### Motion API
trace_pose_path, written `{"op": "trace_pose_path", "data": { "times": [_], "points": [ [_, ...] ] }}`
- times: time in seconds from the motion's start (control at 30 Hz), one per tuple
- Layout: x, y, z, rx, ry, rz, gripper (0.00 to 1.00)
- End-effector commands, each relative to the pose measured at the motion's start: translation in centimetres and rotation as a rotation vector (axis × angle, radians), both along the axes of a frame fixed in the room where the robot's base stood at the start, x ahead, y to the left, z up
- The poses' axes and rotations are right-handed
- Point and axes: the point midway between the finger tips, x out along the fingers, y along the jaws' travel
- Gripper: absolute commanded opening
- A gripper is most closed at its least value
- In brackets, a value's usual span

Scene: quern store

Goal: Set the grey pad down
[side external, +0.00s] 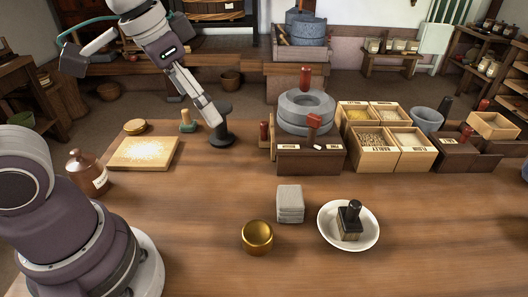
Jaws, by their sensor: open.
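The grey pad (290,203) looks like a small, thick grey block with layered sides. It rests on the wooden table (200,230) near the middle front, between a brass pot and a white dish, with nothing on top of it. My gripper (211,120) is well away from it, at the back left of the table, pointing down beside a dark spool-shaped stand (221,132). The gripper is open. I see nothing held in it, though its fingertips are small here and I cannot tell whether they touch the stand.
The brass pot (257,237) is left of the pad; the white dish (326,232) with a black-handled stamp (350,218) is right. Behind stand a stone quern (305,112) and grain boxes (376,160). A pale board (143,153) lies left.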

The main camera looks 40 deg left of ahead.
Motion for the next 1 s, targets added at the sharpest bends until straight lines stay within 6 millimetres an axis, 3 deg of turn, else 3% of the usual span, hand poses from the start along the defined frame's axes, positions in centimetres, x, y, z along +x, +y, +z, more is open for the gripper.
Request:
{"op": "trace_pose_path", "data": {
  "times": [0.1,0.2,0.7,0.87,1.0],
  "points": [
    [-2.7,1.1,-0.6,-0.029,-0.079,0.116,0.94],
    [-3.7,1.5,-1.2,-0.042,-0.11,0.166,0.98],
    [-3.7,1.5,-1.9,-0.057,-0.093,0.197,0.99],
    [-1.8,1.0,-5.8,-0.211,0.074,0.378,0.99],
    [-0.4,-0.2,-10.3,-0.489,0.264,0.656,0.99]
  ]
}}
